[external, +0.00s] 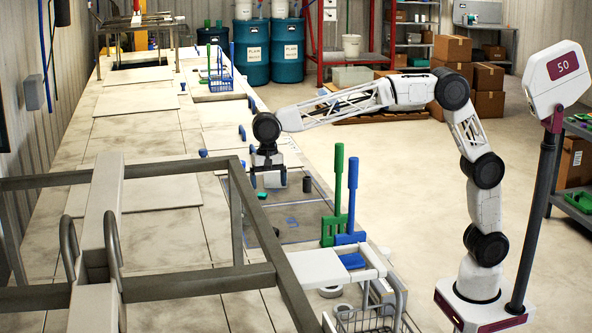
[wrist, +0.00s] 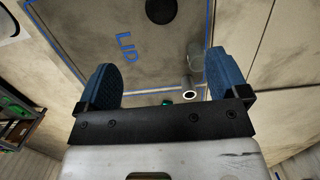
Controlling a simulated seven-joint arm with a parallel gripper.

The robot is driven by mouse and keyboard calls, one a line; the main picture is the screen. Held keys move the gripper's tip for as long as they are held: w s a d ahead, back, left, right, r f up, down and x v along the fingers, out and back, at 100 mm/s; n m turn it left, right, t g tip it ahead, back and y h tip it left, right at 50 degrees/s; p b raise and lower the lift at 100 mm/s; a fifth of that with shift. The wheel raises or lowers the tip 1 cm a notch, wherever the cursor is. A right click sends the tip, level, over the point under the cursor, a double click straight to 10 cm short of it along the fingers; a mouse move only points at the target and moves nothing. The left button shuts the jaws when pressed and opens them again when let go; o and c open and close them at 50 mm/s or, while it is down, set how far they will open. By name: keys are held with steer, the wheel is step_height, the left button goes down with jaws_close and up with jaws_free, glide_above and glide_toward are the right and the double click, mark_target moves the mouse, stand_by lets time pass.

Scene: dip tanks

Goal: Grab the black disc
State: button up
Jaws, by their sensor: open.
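The black disc (wrist: 161,10) lies flat on the grey taped panel (wrist: 100,12) at the top edge of the wrist view, where part of it may be cut off. My gripper (external: 267,184) points down, low over the panel, and also shows in the wrist view (wrist: 155,80). Its two blue fingers stand wide apart with nothing held between them. The disc lies beyond the fingertips, apart from them.
Blue letters reading LID (wrist: 127,46) mark the panel. A grey cylinder (wrist: 195,68) is near the right finger. In the external view, a dark cylinder (external: 307,184) stands right of my gripper, and green (external: 337,195) and blue (external: 351,200) paddle-like tools stand upright nearer the camera.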

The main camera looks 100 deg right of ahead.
step_height(320, 180, down, 9)
steer(key=shift+f, duration=0.15)
steer(key=shift+f, duration=0.1)
steer(key=shift+a+f, duration=0.15)
steer(key=shift+f, duration=1.05)
steer(key=shift+f, duration=0.1)
steer(key=shift+a+f, duration=0.2)
steer(key=shift+f, duration=1.05)
steer(key=shift+a+f, duration=0.2)
steer(key=shift+f, duration=1)
steer(key=c, duration=1)
